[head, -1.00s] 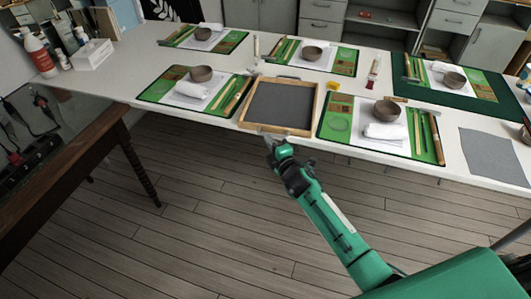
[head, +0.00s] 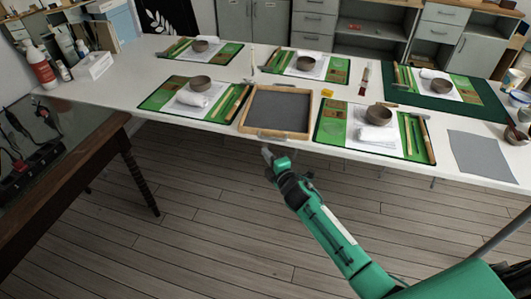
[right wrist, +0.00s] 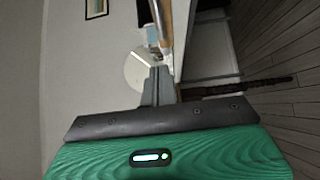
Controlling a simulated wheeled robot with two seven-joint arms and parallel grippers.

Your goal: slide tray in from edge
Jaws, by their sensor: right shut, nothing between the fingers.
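The tray (head: 309,115) has a light wooden frame and a dark grey inside. In the right wrist view the closed fingers (right wrist: 158,86) point toward a wooden edge (right wrist: 165,22), probably the tray's. My left gripper is not in view.
Green mats with bowls, rolled cloths and tools flank the tray, left (head: 160,101) and right (head: 331,124). More settings stand behind on the white table (head: 120,75). A dark wooden table (head: 100,135) is at the left. The floor in front is clear.

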